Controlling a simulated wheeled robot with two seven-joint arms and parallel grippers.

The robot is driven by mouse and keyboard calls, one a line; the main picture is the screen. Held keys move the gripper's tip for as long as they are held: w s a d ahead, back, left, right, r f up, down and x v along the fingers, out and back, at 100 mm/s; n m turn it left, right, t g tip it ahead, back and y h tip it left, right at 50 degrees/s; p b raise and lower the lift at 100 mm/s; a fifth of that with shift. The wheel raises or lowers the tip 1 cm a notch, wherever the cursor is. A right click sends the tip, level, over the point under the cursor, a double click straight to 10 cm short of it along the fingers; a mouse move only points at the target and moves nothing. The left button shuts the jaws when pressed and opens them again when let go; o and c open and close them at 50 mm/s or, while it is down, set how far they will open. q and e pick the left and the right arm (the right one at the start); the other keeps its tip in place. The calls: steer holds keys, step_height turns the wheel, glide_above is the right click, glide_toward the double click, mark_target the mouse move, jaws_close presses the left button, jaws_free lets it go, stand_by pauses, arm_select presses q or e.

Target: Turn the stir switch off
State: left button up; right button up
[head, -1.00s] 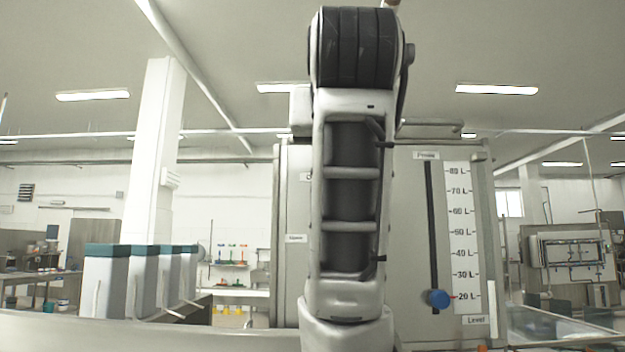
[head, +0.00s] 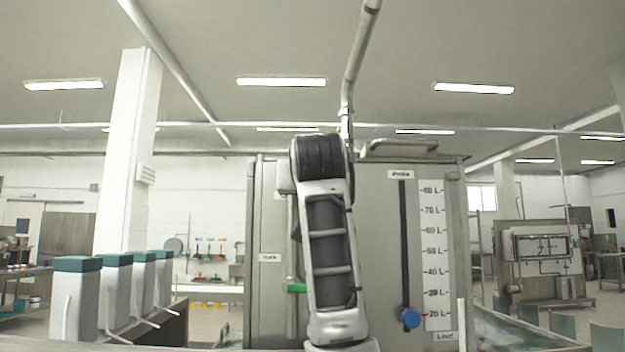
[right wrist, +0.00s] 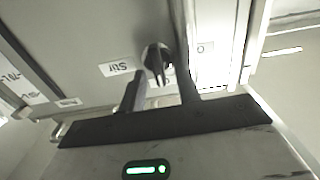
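The stir switch (right wrist: 155,60) is a small dark and shiny knob on the grey machine panel, beside a white "Stir" label (right wrist: 117,68) in the right wrist view. My right gripper (right wrist: 160,48) has its two dark fingers apart, one on each side of the switch. I cannot tell whether either finger touches it. In the head view the grey machine (head: 380,240) stands ahead and an arm of mine partly covers its front. The switch is not visible there, nor are the fingertips. My left gripper is in no view.
On the machine front, a blue knob (head: 409,318) sits low on a black slot beside a litre scale (head: 435,255). Several white containers with teal lids (head: 77,264) stand at the left.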

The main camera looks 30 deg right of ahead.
steer(key=shift+w+d, duration=0.1)
steer(key=c, duration=0.7)
jaws_close()
steer(key=shift+n, duration=0.5)
steer(key=shift+w+a+f+n, duration=0.1)
steer(key=shift+a+f+n, duration=0.1)
steer(key=shift+n, duration=2.65)
steer(key=shift+w+a+f+n, duration=0.1)
steer(key=shift+a+f+n, duration=0.1)
steer(key=shift+n, duration=2.6)
steer(key=shift+w+a+f+n, duration=0.1)
steer(key=shift+a+f+n, duration=0.1)
steer(key=shift+n, duration=2.65)
steer(key=shift+f, duration=0.1)
